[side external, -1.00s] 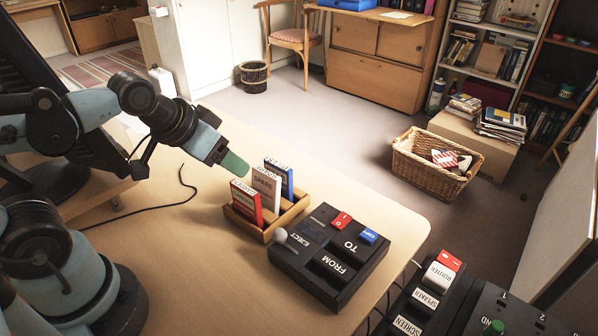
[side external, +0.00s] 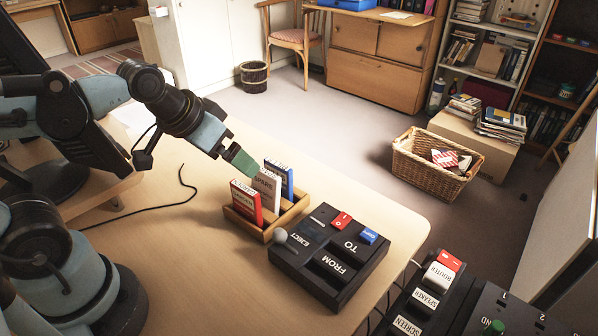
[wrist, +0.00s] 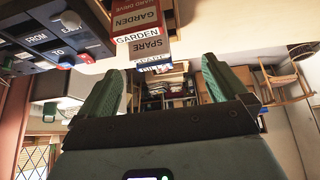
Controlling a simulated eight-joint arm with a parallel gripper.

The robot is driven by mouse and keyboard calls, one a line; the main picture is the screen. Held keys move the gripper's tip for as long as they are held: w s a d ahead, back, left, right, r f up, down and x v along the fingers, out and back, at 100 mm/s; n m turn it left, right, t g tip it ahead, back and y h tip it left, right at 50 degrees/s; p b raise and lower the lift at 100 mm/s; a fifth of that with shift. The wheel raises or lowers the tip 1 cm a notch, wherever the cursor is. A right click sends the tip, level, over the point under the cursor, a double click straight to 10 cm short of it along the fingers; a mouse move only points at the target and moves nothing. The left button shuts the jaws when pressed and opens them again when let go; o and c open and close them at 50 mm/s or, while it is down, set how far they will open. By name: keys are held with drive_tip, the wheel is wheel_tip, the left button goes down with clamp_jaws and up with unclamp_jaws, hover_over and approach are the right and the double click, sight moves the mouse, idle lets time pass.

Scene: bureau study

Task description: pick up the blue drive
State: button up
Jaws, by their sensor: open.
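The blue drive (side external: 288,176) stands upright at the back of a small wooden rack (side external: 291,217), behind a white drive (side external: 267,186) and a red drive (side external: 243,200). My gripper (side external: 246,164) is open and empty, with green fingers beside the upper part of the white drive in the side view. Whether it touches the white drive cannot be told. In the wrist view, the open fingers (wrist: 165,72) spread either side of the picture's middle. The red drive, labelled GARDEN (wrist: 136,20), and the white drive, labelled SPARE (wrist: 148,46), show above them. A blue edge (wrist: 156,68) shows just below the white one.
A black dock (side external: 330,258) marked FROM, TO and EJECT stands right of the rack. A black switch panel (side external: 425,300) stands at front right. A black cable (side external: 187,187) lies on the desk. A wicker basket (side external: 435,165) is on the floor beyond.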

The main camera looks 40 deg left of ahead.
drive_tip(key=w+d+r+g, duration=0.1)
drive_tip(key=w+r+g, duration=0.15)
drive_tip(key=w, duration=0.25)
drive_tip(key=g, duration=0.3)
hover_over(273, 166)
drive_tip(key=shift+w+d+f+n, duration=0.1)
drive_tip(key=shift+d+f+n, duration=0.25)
drive_tip(key=shift+f, duration=0.1)
drive_tip(key=shift+w+d+f+g, duration=0.15)
drive_tip(key=shift+w+f+g, duration=0.05)
drive_tip(key=shift+w+g, duration=0.25)
wheel_tip(273, 166, down, 6)
drive_tip(key=shift+w+f, duration=0.1)
drive_tip(key=shift+f, duration=0.1)
drive_tip(key=shift+s+a+f, duration=0.1)
drive_tip(key=shift+s+f, duration=0.05)
drive_tip(key=shift+f, duration=1.35)
drive_tip(key=shift+s+a+f, duration=0.1)
drive_tip(key=shift+f, duration=1.35)
drive_tip(key=c, duration=1.1)
